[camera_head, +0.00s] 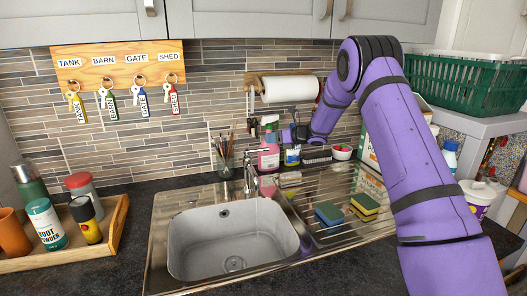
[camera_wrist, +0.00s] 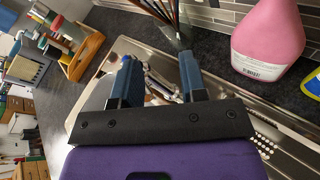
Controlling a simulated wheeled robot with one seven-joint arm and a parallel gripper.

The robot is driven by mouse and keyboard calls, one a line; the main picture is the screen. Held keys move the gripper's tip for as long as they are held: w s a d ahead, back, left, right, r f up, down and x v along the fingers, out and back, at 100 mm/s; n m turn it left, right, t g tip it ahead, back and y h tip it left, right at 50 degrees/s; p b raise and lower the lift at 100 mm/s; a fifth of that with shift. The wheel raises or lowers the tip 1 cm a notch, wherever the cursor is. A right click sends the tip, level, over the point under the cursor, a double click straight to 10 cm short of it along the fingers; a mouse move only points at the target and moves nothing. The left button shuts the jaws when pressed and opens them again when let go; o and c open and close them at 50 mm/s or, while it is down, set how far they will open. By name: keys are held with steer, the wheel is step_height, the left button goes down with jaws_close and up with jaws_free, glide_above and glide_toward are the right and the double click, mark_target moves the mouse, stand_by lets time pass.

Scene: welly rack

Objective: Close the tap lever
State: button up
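The chrome tap (camera_head: 250,178) stands at the back edge of the sink, in front of the brush jar in the head view. Its lever is too small there to tell its position. In the wrist view part of the chrome tap (camera_wrist: 158,84) shows between and beyond my fingers. My gripper (camera_wrist: 157,70) is open, with a wide gap between its two blue-grey fingers and nothing held. In the head view my wrist reaches in from the right, near the pink bottle, and the fingers are hard to make out. I cannot tell whether a finger touches the tap.
A pink bottle (camera_head: 268,158) stands just right of the tap; it also shows close by in the wrist view (camera_wrist: 268,40). A jar of brushes (camera_head: 224,165) stands behind the tap. The sink basin (camera_head: 190,235) is empty. Sponges (camera_head: 364,205) lie on the drainer.

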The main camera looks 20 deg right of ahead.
mark_target(263, 150)
steer(key=s+d+f+n+g+y, duration=0.4)
steer(key=s+d+n+g+y, duration=0.1)
steer(key=d+n+y, duration=0.1)
steer(key=x, duration=1.1)
steer(key=shift+r, duration=0.25)
jaws_close()
